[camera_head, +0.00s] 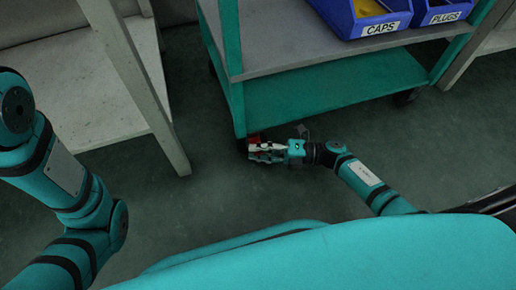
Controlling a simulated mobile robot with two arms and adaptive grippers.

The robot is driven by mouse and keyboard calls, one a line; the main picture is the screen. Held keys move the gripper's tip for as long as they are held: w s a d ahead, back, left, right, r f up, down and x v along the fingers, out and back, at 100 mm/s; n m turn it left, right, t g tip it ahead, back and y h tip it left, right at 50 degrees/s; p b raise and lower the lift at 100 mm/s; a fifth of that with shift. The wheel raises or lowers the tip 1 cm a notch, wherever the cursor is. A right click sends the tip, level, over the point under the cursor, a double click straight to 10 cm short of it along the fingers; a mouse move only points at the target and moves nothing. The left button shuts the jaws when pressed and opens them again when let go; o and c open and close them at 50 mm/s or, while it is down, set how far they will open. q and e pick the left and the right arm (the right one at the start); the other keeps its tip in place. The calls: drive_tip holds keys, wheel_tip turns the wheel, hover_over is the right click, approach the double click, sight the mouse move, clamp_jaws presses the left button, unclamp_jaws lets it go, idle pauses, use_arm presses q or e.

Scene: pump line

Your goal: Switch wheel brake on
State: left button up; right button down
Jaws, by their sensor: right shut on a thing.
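A teal and grey trolley (330,88) stands ahead of me on castors. A small red part, the wheel brake (254,138), shows at the trolley's near left castor, low by the floor. My right gripper (257,152) is at this castor, its fingers against the red part and shut on it. The fingers and the trolley post hide most of the castor wheel, and I cannot tell the brake's position. My left arm comes in at the left; its gripper is out of the picture.
A blue CAPS bin (378,27) and a blue PLUGS bin (438,12) stand on the trolley's upper shelf. A grey wooden rack (100,85) stands to the left, its leg near the trolley. The dark green floor between them and in front is clear.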

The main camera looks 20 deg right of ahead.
drive_tip(key=shift+f+n+b, duration=0.3)
drive_tip(key=shift+f+n, duration=0.1)
drive_tip(key=n, duration=0.1)
drive_tip(key=n+y, duration=0.1)
drive_tip(key=n, duration=0.1)
drive_tip(key=f+n+y, duration=0.1)
drive_tip(key=shift+w+f+n, duration=0.1)
drive_tip(key=shift+w+n, duration=0.15)
drive_tip(key=shift+n, duration=0.15)
drive_tip(key=c, duration=1.4)
unclamp_jaws()
drive_tip(key=shift+c, duration=0.2)
